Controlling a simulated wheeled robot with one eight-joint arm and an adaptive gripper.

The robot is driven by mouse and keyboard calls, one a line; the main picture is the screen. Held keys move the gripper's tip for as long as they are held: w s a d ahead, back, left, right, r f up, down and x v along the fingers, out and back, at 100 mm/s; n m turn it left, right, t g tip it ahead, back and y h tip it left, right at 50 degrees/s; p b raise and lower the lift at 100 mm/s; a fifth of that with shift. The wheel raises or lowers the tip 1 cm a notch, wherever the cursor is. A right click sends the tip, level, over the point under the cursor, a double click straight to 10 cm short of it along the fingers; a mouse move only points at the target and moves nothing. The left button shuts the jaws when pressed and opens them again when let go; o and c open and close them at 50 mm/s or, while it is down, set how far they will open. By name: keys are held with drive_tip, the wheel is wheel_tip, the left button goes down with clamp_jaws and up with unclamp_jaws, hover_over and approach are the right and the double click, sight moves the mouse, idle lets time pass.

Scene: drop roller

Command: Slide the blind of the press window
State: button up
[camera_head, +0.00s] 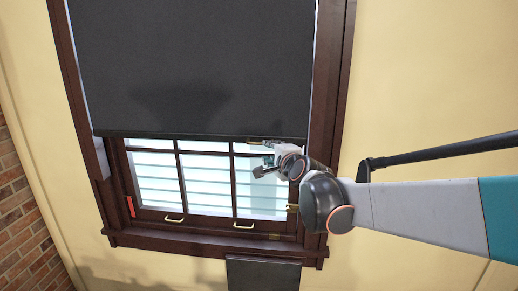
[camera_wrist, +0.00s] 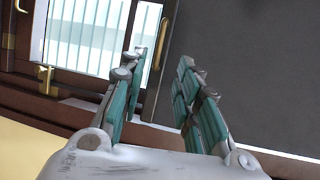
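The dark grey blind (camera_head: 190,60) covers the upper part of the brown-framed window (camera_head: 334,90). Its straight bottom edge hangs around mid-window, with glass showing below. My gripper (camera_head: 264,161) is just below that edge, toward the right side, in front of the glass. In the wrist view the two teal fingers of my gripper (camera_wrist: 157,70) are apart with nothing held between them. The blind (camera_wrist: 260,60) fills the right of that view, behind the right finger. A slim brass piece (camera_wrist: 161,48) shows beyond the gap between the fingers. I cannot tell whether a finger touches the blind.
The lower sash has brass handles (camera_head: 174,219) and a brass latch (camera_head: 292,208) at its right. The sill (camera_head: 170,242) juts out below, with a dark panel (camera_head: 262,274) under it. Yellow wall (camera_head: 430,80) surrounds the window; brick (camera_head: 20,215) is at lower left.

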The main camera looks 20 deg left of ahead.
sight(260, 144)
drive_tip(key=p+x, duration=0.1)
drive_tip(key=x, duration=1.2)
drive_tip(key=shift+f+p, duration=0.1)
drive_tip(key=shift+p, duration=0.2)
drive_tip(key=shift+s+d, duration=0.1)
clamp_jaws()
